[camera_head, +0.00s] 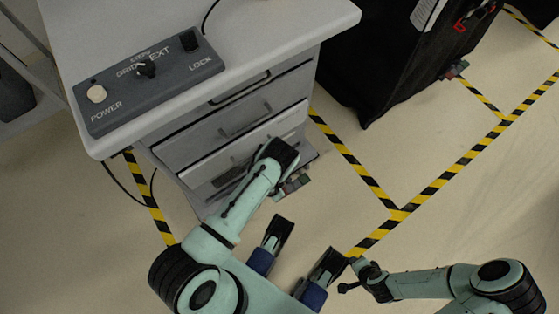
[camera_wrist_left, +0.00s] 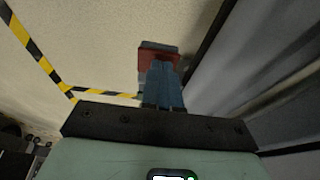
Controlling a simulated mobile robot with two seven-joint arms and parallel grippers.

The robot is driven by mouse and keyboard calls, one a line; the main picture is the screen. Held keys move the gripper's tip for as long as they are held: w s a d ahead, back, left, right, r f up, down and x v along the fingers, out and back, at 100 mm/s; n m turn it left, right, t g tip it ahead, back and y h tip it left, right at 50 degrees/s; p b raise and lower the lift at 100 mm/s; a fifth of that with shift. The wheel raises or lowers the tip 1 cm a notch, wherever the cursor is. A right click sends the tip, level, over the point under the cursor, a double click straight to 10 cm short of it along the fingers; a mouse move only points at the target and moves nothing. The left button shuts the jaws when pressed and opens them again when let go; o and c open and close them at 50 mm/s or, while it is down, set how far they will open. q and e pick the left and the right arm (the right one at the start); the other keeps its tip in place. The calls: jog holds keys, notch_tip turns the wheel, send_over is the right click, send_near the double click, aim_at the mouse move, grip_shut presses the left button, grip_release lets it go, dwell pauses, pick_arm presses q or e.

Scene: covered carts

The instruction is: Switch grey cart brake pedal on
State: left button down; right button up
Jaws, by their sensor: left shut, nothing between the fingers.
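The grey cart (camera_head: 240,120) stands at upper left in the head view, with drawers in its front and a light grey top. A pedal unit (camera_head: 297,183) in green, red and grey shows low at its right corner, partly hidden by my left wrist. In the left wrist view a red pedal (camera_wrist_left: 158,47) lies just past the tips of my left gripper (camera_wrist_left: 163,66). Its blue fingers are shut and empty; I cannot tell whether they touch the pedal. My right gripper (camera_head: 355,276) is away from the cart, at lower middle in the head view; its finger state is unclear.
A control box (camera_head: 150,82) marked POWER and LOCK sits on the cart top. A black covered cart (camera_head: 385,60) stands at upper right with a small pedal (camera_head: 457,70) at its base. Yellow-black tape (camera_head: 440,178) marks the floor, which is clear at right.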

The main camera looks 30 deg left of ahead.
pick_arm(q)
jog(key=shift+s+a+f+t, duration=0.15)
jog(key=shift+s+f+t, duration=0.2)
jog(key=shift+t, duration=0.05)
jog(key=shift+s+f+t+h, duration=0.1)
jog(key=shift+f+t+h, duration=0.15)
jog(key=shift+t+h, duration=0.05)
jog(key=shift+s+a+f, duration=0.1)
jog(key=shift+f, duration=0.3)
jog(key=shift+s+f+b, duration=0.2)
jog(key=shift+f+b, duration=0.1)
jog(key=shift+f, duration=0.25)
pick_arm(e)
jog(key=shift+s+f, duration=0.45)
